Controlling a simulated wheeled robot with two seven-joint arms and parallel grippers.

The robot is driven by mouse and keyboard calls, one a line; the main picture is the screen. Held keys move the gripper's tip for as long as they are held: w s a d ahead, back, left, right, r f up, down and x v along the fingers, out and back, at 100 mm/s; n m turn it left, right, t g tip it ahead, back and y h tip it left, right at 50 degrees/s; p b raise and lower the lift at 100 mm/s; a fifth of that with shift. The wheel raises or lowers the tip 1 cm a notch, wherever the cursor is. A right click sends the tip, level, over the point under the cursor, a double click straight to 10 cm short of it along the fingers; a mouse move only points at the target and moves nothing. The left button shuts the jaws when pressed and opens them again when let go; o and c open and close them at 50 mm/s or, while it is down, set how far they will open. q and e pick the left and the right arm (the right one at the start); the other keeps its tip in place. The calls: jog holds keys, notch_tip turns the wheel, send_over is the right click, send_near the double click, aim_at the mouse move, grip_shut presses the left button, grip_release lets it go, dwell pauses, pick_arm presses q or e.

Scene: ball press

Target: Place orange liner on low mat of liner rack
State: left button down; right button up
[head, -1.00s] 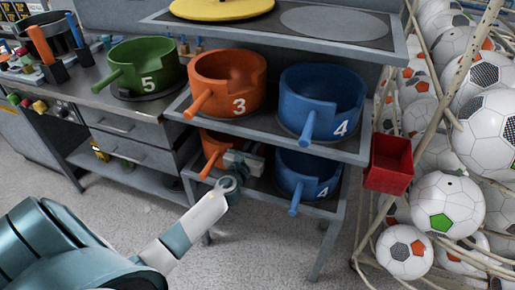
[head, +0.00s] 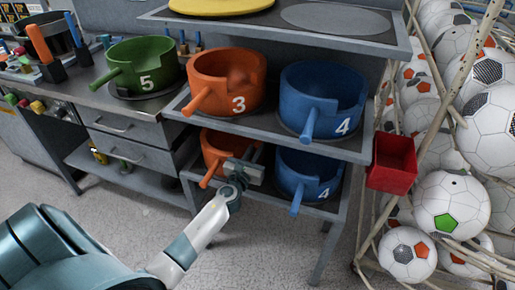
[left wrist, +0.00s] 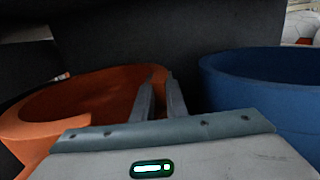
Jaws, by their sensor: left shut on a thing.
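The orange liner (head: 214,150) stands at the left of the rack's low shelf, upright, its handle pointing toward the front left. My left gripper (head: 238,168) is shut on its right wall. In the left wrist view the two fingers (left wrist: 158,80) straddle the rim of the orange liner (left wrist: 90,92). The low mat under the liner is hidden, and I cannot tell whether the liner touches it. The liner rack (head: 262,128) holds another orange liner, marked 3 (head: 226,82), on its middle shelf. My right gripper is not in view.
A blue liner marked 4 (head: 308,178) stands close right of my left gripper on the low shelf. Another blue 4 liner (head: 322,98) is above it. A red bin (head: 391,165) and caged footballs are at the right. A green liner (head: 143,66) sits on the left bench.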

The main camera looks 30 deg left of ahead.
pick_arm(q)
jog(key=c, duration=1.8)
grip_release()
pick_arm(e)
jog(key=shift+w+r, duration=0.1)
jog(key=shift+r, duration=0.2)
pick_arm(q)
jog(key=shift+o, duration=0.2)
jog(key=shift+s, duration=0.15)
jog(key=v, duration=1.1)
jog(key=shift+s+d, duration=0.15)
jog(key=shift+s, duration=0.2)
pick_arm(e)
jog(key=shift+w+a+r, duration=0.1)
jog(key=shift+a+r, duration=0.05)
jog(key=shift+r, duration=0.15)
